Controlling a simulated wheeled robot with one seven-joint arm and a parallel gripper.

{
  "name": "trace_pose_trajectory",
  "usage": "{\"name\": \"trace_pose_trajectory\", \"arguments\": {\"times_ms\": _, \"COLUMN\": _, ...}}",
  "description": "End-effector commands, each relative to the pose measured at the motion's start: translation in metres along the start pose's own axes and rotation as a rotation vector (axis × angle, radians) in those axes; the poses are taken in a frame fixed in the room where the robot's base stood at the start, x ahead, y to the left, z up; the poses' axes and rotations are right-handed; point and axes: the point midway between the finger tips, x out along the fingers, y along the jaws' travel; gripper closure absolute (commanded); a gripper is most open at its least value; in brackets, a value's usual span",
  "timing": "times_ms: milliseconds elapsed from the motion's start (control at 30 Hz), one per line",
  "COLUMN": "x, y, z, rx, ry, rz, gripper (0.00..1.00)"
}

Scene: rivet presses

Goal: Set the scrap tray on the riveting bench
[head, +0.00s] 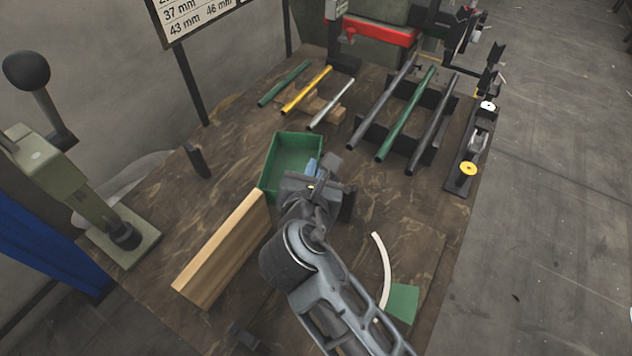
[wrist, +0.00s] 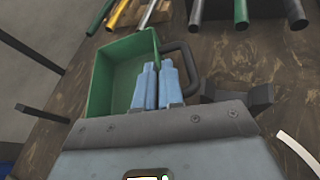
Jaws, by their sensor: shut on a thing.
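The scrap tray (head: 290,150) is an open green box, seen over the middle of the riveting bench (head: 225,150). It looks level and empty where I can see inside. In the wrist view the tray (wrist: 112,75) shows a dark loop handle (wrist: 188,62) on its right side. My gripper (head: 312,167) is shut on the tray's right wall; its blue fingers (wrist: 157,72) stand close together there. My wrist hides the near right part of the tray. I cannot tell whether its bottom touches the bench top.
A wooden block (head: 222,248) lies just in front-left of the tray. A short black post (head: 197,160) stands to the left. Coloured rods (head: 305,90) and a rack of longer rods (head: 405,112) lie behind. A white curved strip (head: 383,268) and green piece (head: 402,302) are at front right.

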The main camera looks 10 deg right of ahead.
Motion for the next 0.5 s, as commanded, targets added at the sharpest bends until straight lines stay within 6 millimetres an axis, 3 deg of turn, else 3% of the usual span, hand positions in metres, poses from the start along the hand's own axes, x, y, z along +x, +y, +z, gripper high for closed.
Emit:
{"name": "trace_pose_trajectory", "arguments": {"times_ms": 300, "x": 0.013, "y": -0.005, "z": -0.033, "rx": 0.000, "ry": 0.000, "rz": 0.001, "gripper": 1.00}}
{"name": "trace_pose_trajectory", "arguments": {"times_ms": 500, "x": 0.014, "y": -0.005, "z": -0.033, "rx": 0.001, "ry": -0.001, "rz": 0.001, "gripper": 1.00}}
